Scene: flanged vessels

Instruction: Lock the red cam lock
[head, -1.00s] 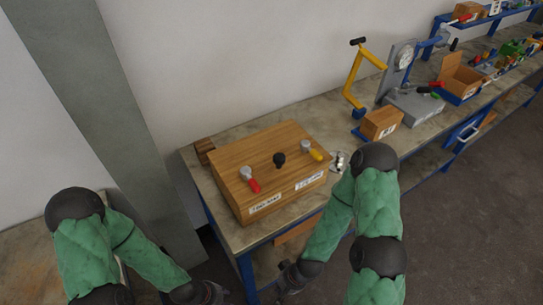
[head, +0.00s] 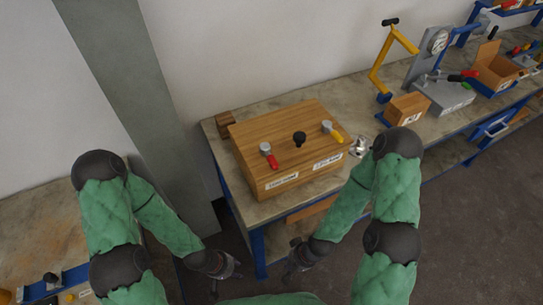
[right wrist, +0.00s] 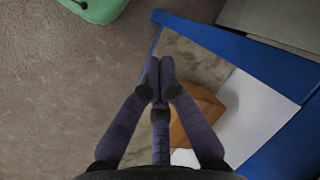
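The red cam lock (head: 269,155) sits on the left part of the wooden box's lid. It has a round metal cam and a red handle that points toward the box's front edge. The wooden box (head: 262,176) is closed and stands on the workbench. My left gripper (head: 224,270) hangs in front of the bench, low and left of the box, apart from the lock; its fingers are too small to judge. My right gripper (head: 295,258) is also in front of the bench, below the box. In the right wrist view its fingertips (right wrist: 160,77) meet with nothing between them.
A yellow cam lock (head: 332,131) and a black knob (head: 299,138) are also on the lid. A small metal part (head: 359,148) lies right of the box, close to my right arm. A grey pillar (head: 135,100) stands left of the workbench (head: 222,150). More fixtures stand farther right.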

